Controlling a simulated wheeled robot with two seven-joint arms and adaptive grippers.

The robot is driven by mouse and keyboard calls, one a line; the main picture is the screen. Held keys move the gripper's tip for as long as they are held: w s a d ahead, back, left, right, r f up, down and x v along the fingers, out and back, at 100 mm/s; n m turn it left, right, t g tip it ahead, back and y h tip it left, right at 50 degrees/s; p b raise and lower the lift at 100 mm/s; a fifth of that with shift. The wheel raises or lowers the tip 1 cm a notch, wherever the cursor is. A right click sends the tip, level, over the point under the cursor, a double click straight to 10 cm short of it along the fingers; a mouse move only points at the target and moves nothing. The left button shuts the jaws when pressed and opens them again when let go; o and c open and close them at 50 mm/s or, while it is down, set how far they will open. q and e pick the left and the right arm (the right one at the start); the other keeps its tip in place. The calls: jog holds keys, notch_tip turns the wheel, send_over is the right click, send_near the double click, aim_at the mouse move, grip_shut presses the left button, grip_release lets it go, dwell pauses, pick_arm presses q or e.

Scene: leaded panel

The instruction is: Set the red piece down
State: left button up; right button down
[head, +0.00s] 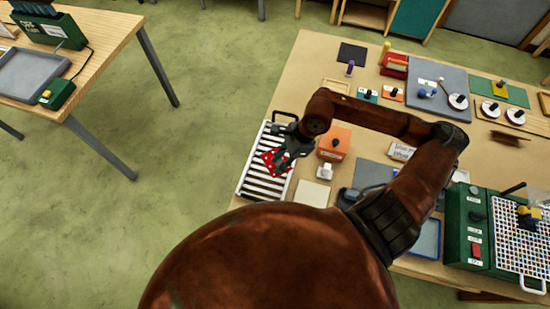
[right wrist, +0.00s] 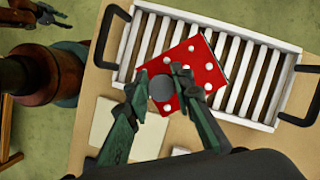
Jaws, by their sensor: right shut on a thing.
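The red piece (right wrist: 207,72) is a flat red plate with white dots and a round grey knob (right wrist: 162,88). It also shows in the head view (head: 270,159). My right gripper (right wrist: 163,76) is shut on the knob, with a finger on each side. The piece is turned at an angle over the white slatted rack (right wrist: 284,47), which has dark handles at its ends. I cannot tell whether the piece touches the slats. In the head view the gripper (head: 283,158) is over the rack (head: 262,186). My left gripper (right wrist: 42,14) seems to show partly, at the wrist view's top left corner.
An orange block (head: 337,137) and a small white knobbed thing (head: 325,173) stand right of the rack. A pale square (head: 312,193) lies near the table's front edge. A grey board (head: 425,85) with knobbed pieces is farther back. A green machine (head: 470,225) stands at the right.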

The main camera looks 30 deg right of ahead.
jog(key=w+f, duration=0.2)
jog(key=w+d+f+p, duration=0.1)
jog(key=f, duration=0.1)
jog(key=w+f, duration=0.2)
jog(key=shift+w+d+f, duration=0.25)
jog(key=shift+w+d, duration=0.1)
notch_tip(320, 180, down, 3)
jog(key=shift+r+p, duration=0.1)
jog(key=shift+p, duration=0.7)
jog(key=c, duration=2.1)
grip_release()
jog(key=shift+f, duration=0.2)
jog(key=o, duration=0.4)
